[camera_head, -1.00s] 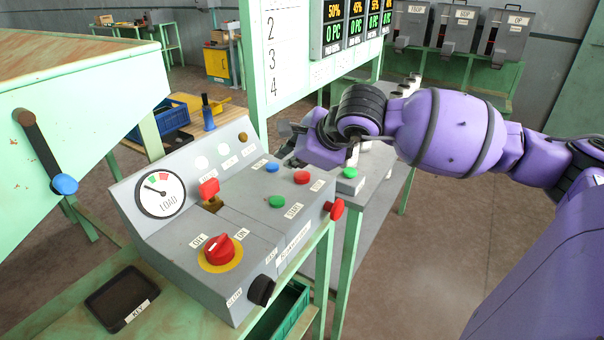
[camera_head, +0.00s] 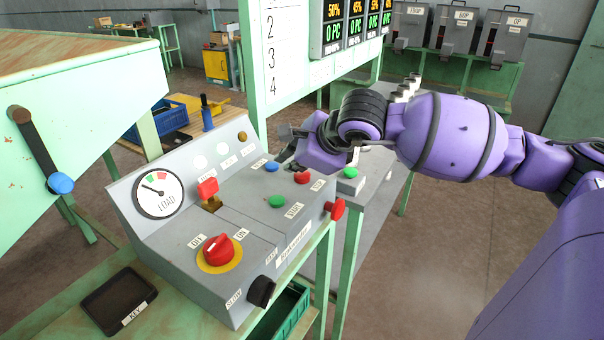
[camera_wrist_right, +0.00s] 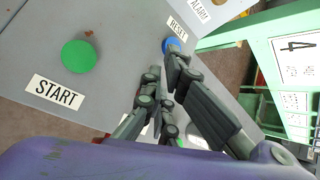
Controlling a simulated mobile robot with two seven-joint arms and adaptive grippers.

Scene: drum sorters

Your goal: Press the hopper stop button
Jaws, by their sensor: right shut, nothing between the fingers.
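The grey control panel (camera_head: 255,230) stands at the centre of the head view. A red button (camera_head: 302,177) is on its right part, with a label beside it that is too small to read. A green button (camera_head: 276,201) marked START and a blue button (camera_head: 272,167) marked RESET sit near it. My right gripper (camera_head: 282,157) is above the panel's back right, close to the blue and red buttons, shut and empty. In the wrist view its fingers (camera_wrist_right: 168,78) overlap the blue button (camera_wrist_right: 172,45); the green button (camera_wrist_right: 78,56) is clear to the left. The red button is mostly hidden there. My left gripper is not visible.
A red side knob (camera_head: 337,208), a red rotary switch (camera_head: 218,248) and a red toggle (camera_head: 208,187) are also on the panel. A second grey box with a green button (camera_head: 350,173) stands to the right. A screen board (camera_head: 300,60) rises behind.

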